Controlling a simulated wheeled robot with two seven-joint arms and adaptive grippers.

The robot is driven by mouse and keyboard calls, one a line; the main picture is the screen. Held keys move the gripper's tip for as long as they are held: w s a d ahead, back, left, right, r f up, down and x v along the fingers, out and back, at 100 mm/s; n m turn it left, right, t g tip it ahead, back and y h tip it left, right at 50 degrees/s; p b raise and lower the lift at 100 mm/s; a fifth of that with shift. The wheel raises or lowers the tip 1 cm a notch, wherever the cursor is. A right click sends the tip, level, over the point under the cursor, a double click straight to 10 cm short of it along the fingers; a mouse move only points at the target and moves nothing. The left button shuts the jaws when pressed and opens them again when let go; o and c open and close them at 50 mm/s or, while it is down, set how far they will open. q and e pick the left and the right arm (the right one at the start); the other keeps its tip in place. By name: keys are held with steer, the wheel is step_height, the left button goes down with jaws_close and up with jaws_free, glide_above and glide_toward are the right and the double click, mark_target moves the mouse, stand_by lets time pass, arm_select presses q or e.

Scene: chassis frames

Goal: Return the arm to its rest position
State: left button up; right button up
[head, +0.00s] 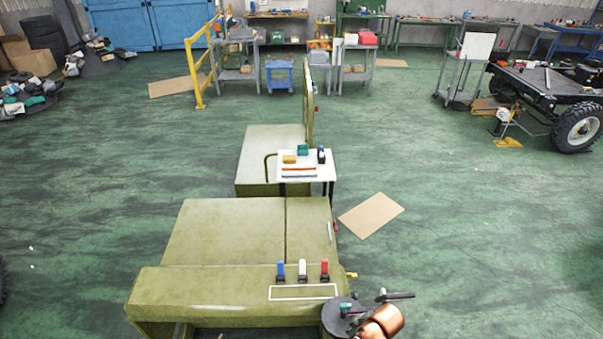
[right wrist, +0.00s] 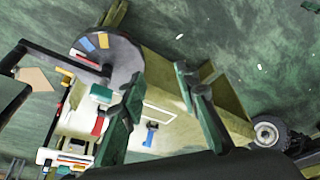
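My right gripper (right wrist: 159,76) shows in the right wrist view, with its two green fingers well apart and nothing visible between them. In the head view a copper-coloured part of my right arm (head: 385,319) shows at the bottom right, beside the right front corner of the olive chassis frame (head: 225,235). My left arm and gripper are not in view.
Blue (head: 281,271), white (head: 303,270) and red (head: 325,269) handles stand on the chassis's near ledge behind a white outline. A small white table (head: 325,172) holds several small items. A cardboard sheet (head: 371,216) lies right. Open green floor surrounds the frame.

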steer(key=s+d+r+m+t+h, duration=0.1)
steer(key=s+d+r+m+h, duration=0.1)
steer(key=s+d+m, duration=0.55)
steer(key=s+d+r+m+h, duration=0.1)
steer(key=s+d+m+h, duration=0.15)
steer(key=s+d, duration=0.95)
step_height(320, 180, down, 38)
steer(key=g+b, duration=0.1)
steer(key=b, duration=0.9)
arm_select(q)
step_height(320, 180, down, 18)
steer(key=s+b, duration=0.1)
steer(key=b, duration=0.7)
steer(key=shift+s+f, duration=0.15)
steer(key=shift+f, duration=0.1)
arm_select(e)
steer(key=s+f, duration=1)
steer(key=f, duration=0.3)
steer(key=s+f+g+y, duration=0.1)
steer(key=s+f, duration=0.9)
steer(key=f, duration=0.4)
steer(key=shift+a+f+n, duration=0.3)
steer(key=shift+a+n, duration=0.1)
steer(key=shift+a, duration=0.05)
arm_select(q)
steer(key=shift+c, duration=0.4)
arm_select(e)
steer(key=shift+s, duration=0.1)
